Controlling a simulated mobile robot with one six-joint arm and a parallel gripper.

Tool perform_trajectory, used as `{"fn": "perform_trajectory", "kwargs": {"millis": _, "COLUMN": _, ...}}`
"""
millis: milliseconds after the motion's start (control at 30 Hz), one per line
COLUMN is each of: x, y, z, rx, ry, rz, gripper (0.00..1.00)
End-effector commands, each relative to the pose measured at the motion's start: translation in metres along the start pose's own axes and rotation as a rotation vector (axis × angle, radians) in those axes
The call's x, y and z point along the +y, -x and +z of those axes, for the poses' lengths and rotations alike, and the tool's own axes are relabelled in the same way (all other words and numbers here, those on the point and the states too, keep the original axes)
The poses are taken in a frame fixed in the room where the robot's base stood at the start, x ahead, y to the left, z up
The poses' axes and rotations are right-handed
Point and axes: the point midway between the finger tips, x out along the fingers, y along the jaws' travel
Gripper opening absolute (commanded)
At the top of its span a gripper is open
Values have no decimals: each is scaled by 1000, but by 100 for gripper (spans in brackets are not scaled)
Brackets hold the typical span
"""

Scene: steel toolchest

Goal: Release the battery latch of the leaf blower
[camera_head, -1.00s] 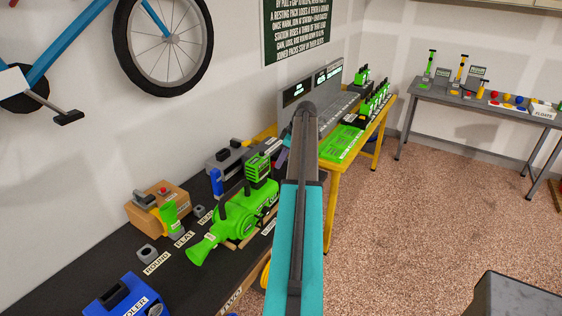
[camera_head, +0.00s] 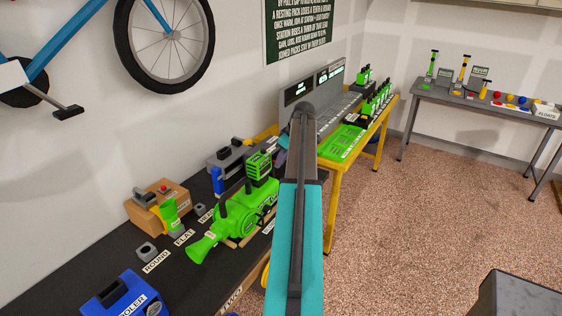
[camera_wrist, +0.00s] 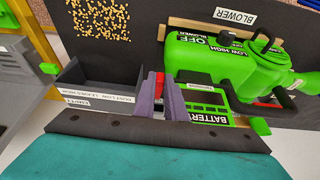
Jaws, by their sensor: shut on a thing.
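The green leaf blower (camera_head: 235,214) lies on the dark bench, nozzle toward the front. It also shows in the wrist view (camera_wrist: 214,64) with speed markings. Its green and black battery (camera_head: 259,166) stands at the rear end; the wrist view shows the battery (camera_wrist: 208,115) with its label, right beside my fingers. My gripper (camera_wrist: 161,99) has two purple fingers closed around a small red piece (camera_wrist: 159,80), which looks like the battery latch. The fingers hide most of it, so its position cannot be told. In the head view my arm hides most of the gripper.
A dark tray (camera_wrist: 97,80) labelled EMPTY is left of my fingers, with yellow bits (camera_wrist: 98,18) beyond it. A cardboard box (camera_head: 146,215) and blue cooler (camera_head: 122,296) share the bench. A yellow-framed table (camera_head: 329,185) stands behind.

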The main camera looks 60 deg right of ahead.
Motion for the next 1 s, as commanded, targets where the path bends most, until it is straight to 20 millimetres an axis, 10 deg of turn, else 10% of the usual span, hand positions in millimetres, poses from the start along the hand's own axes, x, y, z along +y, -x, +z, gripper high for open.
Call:
{"fn": "perform_trajectory", "kwargs": {"millis": 133, "x": 0, "y": 0, "z": 0, "rx": 0, "ry": -1, "rz": -1, "gripper": 29}}
{"fn": "perform_trajectory", "kwargs": {"millis": 1000, "x": 1, "y": 41, "z": 1, "rx": 1, "ry": 0, "rz": 1, "gripper": 30}}
